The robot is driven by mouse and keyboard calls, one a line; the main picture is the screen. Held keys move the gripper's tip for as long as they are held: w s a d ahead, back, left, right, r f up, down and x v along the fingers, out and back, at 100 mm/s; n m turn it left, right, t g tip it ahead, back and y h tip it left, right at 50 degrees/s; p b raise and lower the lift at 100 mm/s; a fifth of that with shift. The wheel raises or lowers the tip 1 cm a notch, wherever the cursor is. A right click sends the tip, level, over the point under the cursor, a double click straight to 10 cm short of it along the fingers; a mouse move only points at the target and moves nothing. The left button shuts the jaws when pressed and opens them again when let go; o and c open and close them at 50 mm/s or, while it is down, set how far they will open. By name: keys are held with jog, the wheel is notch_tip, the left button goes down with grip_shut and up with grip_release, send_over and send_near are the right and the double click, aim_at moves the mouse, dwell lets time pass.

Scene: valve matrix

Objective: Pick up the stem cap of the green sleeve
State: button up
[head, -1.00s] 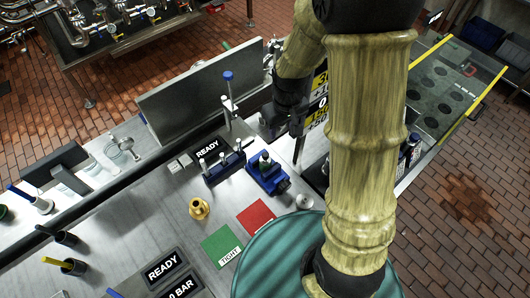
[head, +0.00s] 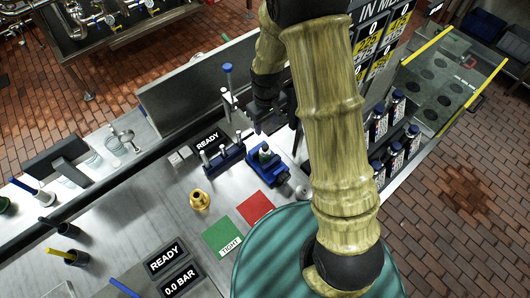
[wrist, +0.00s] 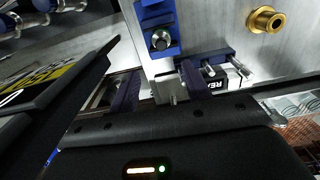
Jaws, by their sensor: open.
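A small part with a green body and a grey top (head: 265,153) sits in the blue vise (head: 268,172) on the steel bench. In the wrist view a round metal nut-like top (wrist: 160,40) shows in the vise (wrist: 158,14), beyond my fingertips. A dark blue rack (head: 224,161) left of the vise holds several silver-topped stems; it also shows in the wrist view (wrist: 212,58). I cannot tell whether one is the green sleeve's cap. My gripper (wrist: 160,88) is open, its fingers apart with nothing held between them. In the head view it hangs behind the vise, partly hidden by my arm.
A brass fitting (head: 200,200) stands left of a green "TIGHT" square (head: 222,238) and a red square (head: 256,208). A blue-topped post (head: 228,85) and a grey panel (head: 180,95) stand behind. Bottles (head: 380,125) stand at right.

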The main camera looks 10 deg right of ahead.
jog(key=b, duration=0.6)
send_near(265, 146)
jog(key=f, duration=0.5)
jog(key=shift+s+d, duration=0.1)
jog(key=shift+d, duration=0.1)
jog(key=f+b, duration=0.3)
jog(key=f, duration=0.2)
jog(key=shift+a+f, duration=0.2)
jog(key=shift+r, duration=0.1)
grip_shut()
